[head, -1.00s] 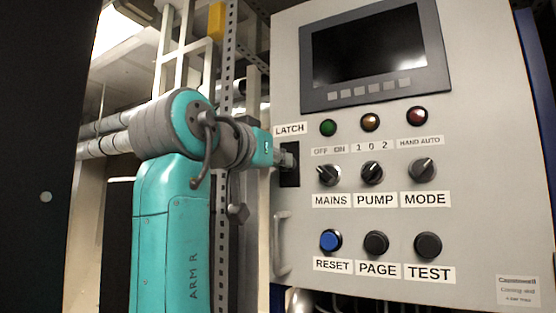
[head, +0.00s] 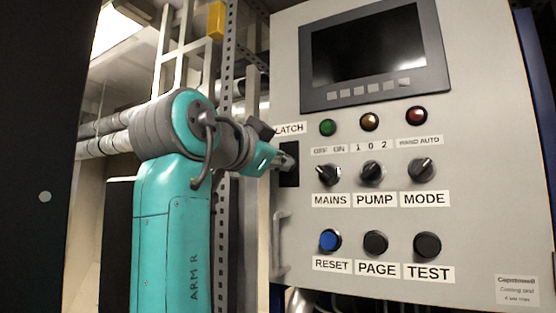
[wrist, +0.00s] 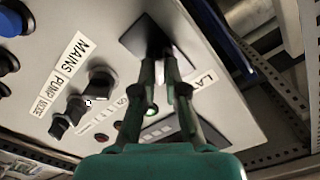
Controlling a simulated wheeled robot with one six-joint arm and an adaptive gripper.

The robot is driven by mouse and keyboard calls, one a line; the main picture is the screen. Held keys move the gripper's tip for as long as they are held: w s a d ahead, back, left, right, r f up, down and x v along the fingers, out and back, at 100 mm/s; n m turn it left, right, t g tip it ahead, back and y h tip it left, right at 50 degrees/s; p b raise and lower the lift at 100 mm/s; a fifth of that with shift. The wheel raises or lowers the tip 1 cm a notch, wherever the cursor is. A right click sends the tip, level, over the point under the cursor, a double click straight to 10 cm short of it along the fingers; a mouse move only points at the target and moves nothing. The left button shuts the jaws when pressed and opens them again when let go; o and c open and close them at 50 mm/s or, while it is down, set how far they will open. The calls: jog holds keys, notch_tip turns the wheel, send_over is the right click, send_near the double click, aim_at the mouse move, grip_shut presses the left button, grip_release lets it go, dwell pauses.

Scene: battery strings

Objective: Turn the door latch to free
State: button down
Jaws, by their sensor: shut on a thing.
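The latch is a dark recessed plate (head: 289,178) at the left edge of the grey cabinet door (head: 470,180), below the LATCH label (head: 290,129), which my gripper and wrist partly cover. My gripper (head: 288,160) reaches it from the left. In the wrist view the latch plate (wrist: 133,42) is at the top middle, and the two fingers of my gripper (wrist: 164,60) are closed together at it, shut on the latch handle. The handle is mostly hidden between the fingertips, so its exact angle cannot be told. The door looks closed.
The MAINS knob (head: 327,174) and other knobs, lamps and buttons sit right of the latch. A screen (head: 376,55) is above. A door pull handle (head: 279,245) is below the latch. A perforated metal post (head: 229,70) stands behind my arm.

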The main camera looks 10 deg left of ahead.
jog(key=m, duration=0.5)
jog(key=shift+f+m, duration=0.15)
jog(key=shift+m, duration=2.25)
jog(key=c, duration=1.2)
grip_release()
jog(key=shift+s, duration=0.1)
jog(key=v, duration=1.1)
jog(key=shift+s+a, duration=0.1)
jog(key=shift+s, duration=0.3)
